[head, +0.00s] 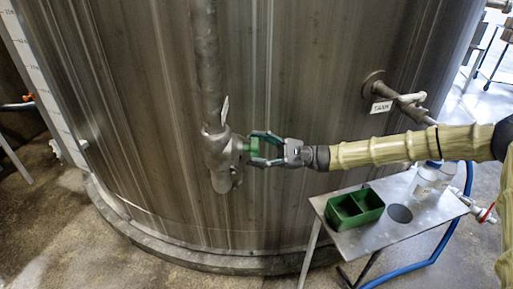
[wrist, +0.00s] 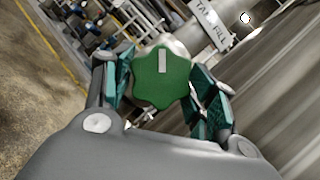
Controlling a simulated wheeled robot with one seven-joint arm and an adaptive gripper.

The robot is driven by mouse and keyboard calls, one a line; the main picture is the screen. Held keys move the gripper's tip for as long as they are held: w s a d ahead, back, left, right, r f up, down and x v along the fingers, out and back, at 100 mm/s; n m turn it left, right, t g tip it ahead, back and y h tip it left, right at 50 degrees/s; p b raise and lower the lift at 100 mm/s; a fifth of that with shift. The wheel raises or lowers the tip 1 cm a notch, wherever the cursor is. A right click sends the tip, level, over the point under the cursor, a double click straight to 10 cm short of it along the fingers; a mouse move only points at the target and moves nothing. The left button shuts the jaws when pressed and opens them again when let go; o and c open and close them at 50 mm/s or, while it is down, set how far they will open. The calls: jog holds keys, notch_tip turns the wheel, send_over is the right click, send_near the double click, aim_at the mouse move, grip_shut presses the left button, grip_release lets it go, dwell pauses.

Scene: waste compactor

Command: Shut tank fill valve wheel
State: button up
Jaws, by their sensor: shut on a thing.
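The green tank fill valve wheel (wrist: 163,82) is a lobed knob with a pale mark near its top edge. In the head view the wheel (head: 245,149) sits on the right side of the grey valve body (head: 216,150) on the vertical pipe. My gripper (head: 262,148) reaches in from the right and is shut on the wheel. In the wrist view my gripper's teal-padded fingers (wrist: 162,95) stand on both sides of the wheel. A tag reading TANK FILL (wrist: 210,22) hangs behind it.
The large steel tank (head: 300,60) fills the background. A TANK-labelled tap (head: 382,90) sticks out above my arm. A small metal table (head: 345,245) at the lower right holds a green divided bin (head: 356,208) and clear bottles (head: 425,182). A blue hose (head: 440,240) runs beside it.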

jog(key=m+t, duration=0.2)
jog(key=m, duration=0.2)
jog(key=m+t+y+p, duration=0.1)
jog(key=m+t, duration=0.1)
jog(key=m, duration=0.2)
jog(key=shift+d+r, duration=0.1)
jog(key=shift+r, duration=0.05)
jog(key=shift+s+m+t+p, duration=0.1)
jog(key=shift+m+t+p, duration=1.25)
jog(key=shift+m, duration=1.75)
jog(key=shift+t+b, duration=0.35)
jog(key=shift+t, duration=0.1)
jog(key=o, duration=1)
jog(key=shift+f, duration=0.2)
jog(key=v, duration=1.2)
jog(key=shift+r, duration=0.2)
jog(key=shift+s, duration=0.1)
